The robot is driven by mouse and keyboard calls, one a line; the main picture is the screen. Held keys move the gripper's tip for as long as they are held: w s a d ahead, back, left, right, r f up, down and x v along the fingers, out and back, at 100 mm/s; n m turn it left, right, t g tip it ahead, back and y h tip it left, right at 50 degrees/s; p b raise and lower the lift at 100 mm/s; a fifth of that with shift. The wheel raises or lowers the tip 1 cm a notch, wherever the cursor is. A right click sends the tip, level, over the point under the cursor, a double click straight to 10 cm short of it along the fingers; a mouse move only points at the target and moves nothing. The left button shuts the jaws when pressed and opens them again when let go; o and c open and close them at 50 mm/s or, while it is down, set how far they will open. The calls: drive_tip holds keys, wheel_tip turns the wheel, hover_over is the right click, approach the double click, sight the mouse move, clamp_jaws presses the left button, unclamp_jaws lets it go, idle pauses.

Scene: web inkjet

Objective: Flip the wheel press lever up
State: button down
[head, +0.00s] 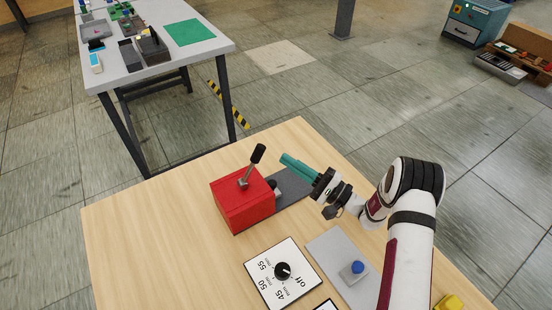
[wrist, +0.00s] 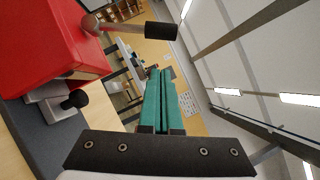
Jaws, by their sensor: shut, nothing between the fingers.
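A red box (head: 243,201) stands on the wooden table with a metal lever (head: 251,168) rising from its top. The lever ends in a black grip (head: 258,153) and leans to the upper right. In the wrist view the red box (wrist: 45,45) is at the upper left and the lever's black grip (wrist: 161,31) is beyond the fingertips. My gripper (head: 284,158) has teal fingers, shut and empty, to the right of the lever grip and apart from it. The closed fingers also show in the wrist view (wrist: 160,75). I cannot tell which part is labelled wheel press.
A black knob on a grey bracket (wrist: 55,105) sits beside the red box on a dark plate (head: 292,188). A dial panel (head: 262,285), a grey plate with a blue button (head: 358,267) and a yellow piece (head: 449,302) are nearer. Another table (head: 215,48) stands behind.

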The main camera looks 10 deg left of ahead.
sight(251, 167)
drive_tip(key=a, duration=0.1)
drive_tip(key=s+a+r, duration=0.1)
drive_tip(key=a+r, duration=0.1)
drive_tip(key=shift+s+a, duration=0.25)
drive_tip(key=shift+s, duration=0.05)
drive_tip(key=shift+r, duration=0.1)
drive_tip(key=shift+s+a+r+n, duration=0.15)
drive_tip(key=shift+r+n, duration=0.05)
drive_tip(key=shift+n, duration=0.2)
drive_tip(key=shift+g, duration=0.4)
drive_tip(key=s+a+r+n+g+h, duration=0.1)
drive_tip(key=s+a+r+n+h, duration=0.2)
drive_tip(key=n, duration=0.7)
drive_tip(key=shift+s+a+h, duration=1.4)
drive_tip(key=shift+s+a, duration=0.65)
drive_tip(key=shift+s+f, duration=0.1)
